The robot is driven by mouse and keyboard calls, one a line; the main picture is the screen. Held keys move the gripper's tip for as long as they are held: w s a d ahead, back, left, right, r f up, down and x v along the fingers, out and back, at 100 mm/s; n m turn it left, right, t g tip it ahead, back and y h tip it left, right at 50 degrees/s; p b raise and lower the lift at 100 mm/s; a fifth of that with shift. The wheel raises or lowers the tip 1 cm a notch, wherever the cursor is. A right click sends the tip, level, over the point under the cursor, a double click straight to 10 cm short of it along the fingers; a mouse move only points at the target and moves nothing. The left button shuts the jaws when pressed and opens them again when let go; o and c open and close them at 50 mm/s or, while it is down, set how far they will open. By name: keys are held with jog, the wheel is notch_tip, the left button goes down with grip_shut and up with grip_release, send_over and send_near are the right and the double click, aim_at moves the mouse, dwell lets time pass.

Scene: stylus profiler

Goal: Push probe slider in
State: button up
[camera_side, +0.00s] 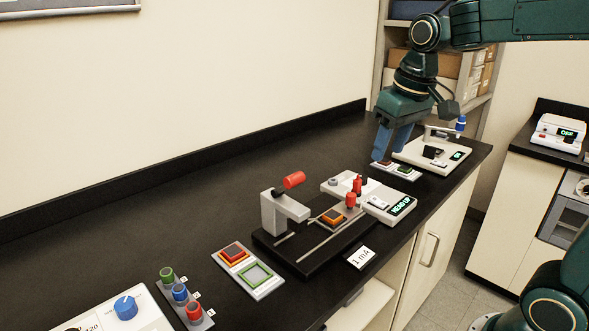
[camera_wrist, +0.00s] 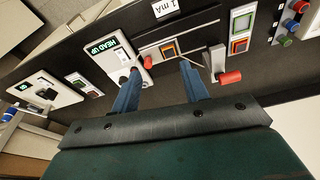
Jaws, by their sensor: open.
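A black base (camera_side: 288,252) with light rails stands on the bench and carries a grey bracket (camera_side: 277,210) with a red handle (camera_side: 294,180). A small stage on it holds an orange-edged square (camera_side: 333,216). A white unit reading HEAD UP (camera_side: 402,206) adjoins its far end, with red knobs (camera_side: 351,200) beside the stage. I cannot tell which part is the probe slider. My gripper (camera_side: 393,153) is open and empty, with blue fingers pointing down, beyond the HEAD UP unit. In the wrist view, the fingers (camera_wrist: 159,67) flank the orange-edged square (camera_wrist: 168,49); the red handle (camera_wrist: 231,77) is right of them.
A white instrument (camera_side: 432,154) with a blue knob and a small two-square tray (camera_side: 395,170) stand near my gripper. Another two-square tray (camera_side: 247,270), coloured posts (camera_side: 180,292) and a blue-dial box (camera_side: 125,308) are in front. Bare bench lies along the wall.

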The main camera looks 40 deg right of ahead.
jog(key=w+d+f+g, duration=0.1)
jog(key=w+d+f, duration=0.1)
jog(key=w+d, duration=0.35)
jog(key=m+g, duration=0.1)
jog(key=g, duration=0.1)
send_over(351, 195)
notch_tip(351, 195, down, 4)
jog(key=shift+d+f, duration=0.1)
jog(key=shift+f, duration=0.15)
notch_tip(351, 195, down, 14)
jog(key=shift+r, duration=0.25)
grip_shut()
